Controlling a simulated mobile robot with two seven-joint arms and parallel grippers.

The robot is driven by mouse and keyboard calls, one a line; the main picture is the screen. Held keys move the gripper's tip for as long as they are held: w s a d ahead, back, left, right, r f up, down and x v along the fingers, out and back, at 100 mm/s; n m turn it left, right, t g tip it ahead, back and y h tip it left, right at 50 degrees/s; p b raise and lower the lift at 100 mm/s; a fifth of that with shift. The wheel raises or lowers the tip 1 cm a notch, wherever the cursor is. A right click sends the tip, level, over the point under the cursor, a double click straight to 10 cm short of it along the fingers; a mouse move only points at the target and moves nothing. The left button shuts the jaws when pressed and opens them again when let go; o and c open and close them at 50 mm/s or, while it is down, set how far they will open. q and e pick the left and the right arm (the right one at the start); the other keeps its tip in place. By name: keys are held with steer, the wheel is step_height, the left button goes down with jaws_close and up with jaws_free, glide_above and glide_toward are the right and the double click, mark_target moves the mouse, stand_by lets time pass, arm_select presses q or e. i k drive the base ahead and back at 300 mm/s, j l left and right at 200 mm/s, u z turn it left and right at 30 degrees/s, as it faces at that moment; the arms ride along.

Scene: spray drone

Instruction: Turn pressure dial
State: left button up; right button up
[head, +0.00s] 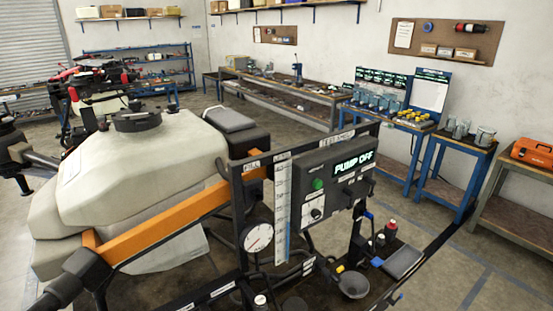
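A grey control box (325,180) with a lit display (353,163) reading "PUMP OFF" is mounted on a black frame right of centre. Its face carries a green button (317,184) and, below that, a small dark knob (316,214) on a pale plate. The labels are too small to read, so I cannot tell for sure which control is the pressure dial. A round white gauge (258,238) with a needle sits lower left of the box, beside an upright scale strip (282,205). Neither of my grippers is in view.
A large drone with a pale tank (140,165) and an orange arm (165,225) fills the left, close to the frame. A black funnel-like cup (353,284) and small bottles stand below the box. Benches line the back wall; the floor at right (510,265) is clear.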

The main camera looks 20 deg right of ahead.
mark_target(316, 213)
steer(key=l+z, duration=0.1)
steer(key=z, duration=0.9)
